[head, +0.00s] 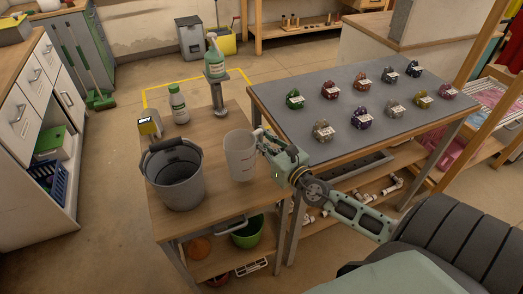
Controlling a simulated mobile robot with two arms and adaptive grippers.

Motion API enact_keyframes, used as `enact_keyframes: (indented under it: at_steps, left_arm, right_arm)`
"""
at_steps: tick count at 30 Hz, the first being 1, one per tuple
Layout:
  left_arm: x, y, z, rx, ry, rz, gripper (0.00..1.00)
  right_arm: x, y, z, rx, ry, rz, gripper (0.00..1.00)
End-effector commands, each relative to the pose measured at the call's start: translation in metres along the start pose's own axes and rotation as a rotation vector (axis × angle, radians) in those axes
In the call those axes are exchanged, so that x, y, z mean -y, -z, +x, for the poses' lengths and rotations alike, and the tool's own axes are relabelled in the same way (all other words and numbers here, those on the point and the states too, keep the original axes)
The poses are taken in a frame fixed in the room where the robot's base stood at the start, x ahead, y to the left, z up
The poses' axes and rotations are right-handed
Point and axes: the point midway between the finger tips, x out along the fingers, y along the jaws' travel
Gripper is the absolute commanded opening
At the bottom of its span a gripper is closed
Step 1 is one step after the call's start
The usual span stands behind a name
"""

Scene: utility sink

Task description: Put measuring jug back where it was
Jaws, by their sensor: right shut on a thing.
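The measuring jug (239,160) is a pale, translucent jug with faint markings, seen in the head view near the right edge of the small wooden table (218,200). It looks upright. My right gripper (264,142) reaches in from the right and is shut on the jug at its right side. I cannot tell whether the jug's base touches the tabletop. My left gripper is not in view.
A grey bucket (175,180) stands left of the jug. A grey-topped table (380,75) holds several labelled rocks. The wooden table's front is clear.

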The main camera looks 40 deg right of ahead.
Motion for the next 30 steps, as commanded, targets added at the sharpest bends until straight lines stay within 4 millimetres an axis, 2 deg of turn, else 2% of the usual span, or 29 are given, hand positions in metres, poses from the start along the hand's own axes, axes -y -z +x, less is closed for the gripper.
enact_keyframes:
  at_steps: [4,8,21,22,28,30]
  left_arm:
    - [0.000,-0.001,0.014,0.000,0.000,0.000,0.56]
    - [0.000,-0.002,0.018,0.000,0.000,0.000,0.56]
    - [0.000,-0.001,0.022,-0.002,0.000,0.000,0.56]
    - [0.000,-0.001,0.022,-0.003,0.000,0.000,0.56]
    - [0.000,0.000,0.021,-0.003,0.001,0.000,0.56]
    - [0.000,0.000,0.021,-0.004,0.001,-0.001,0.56]
  right_arm:
    - [0.000,0.025,0.000,-0.003,0.000,-0.003,0.00]
    - [0.000,0.038,0.001,-0.002,0.000,-0.002,0.00]
    - [0.000,0.044,0.000,-0.001,0.000,0.000,0.00]
    - [0.000,0.044,0.000,-0.001,0.000,-0.001,0.11]
    - [0.000,0.043,0.000,-0.002,0.000,-0.001,0.28]
    - [0.000,0.043,0.000,-0.002,0.000,0.000,0.29]
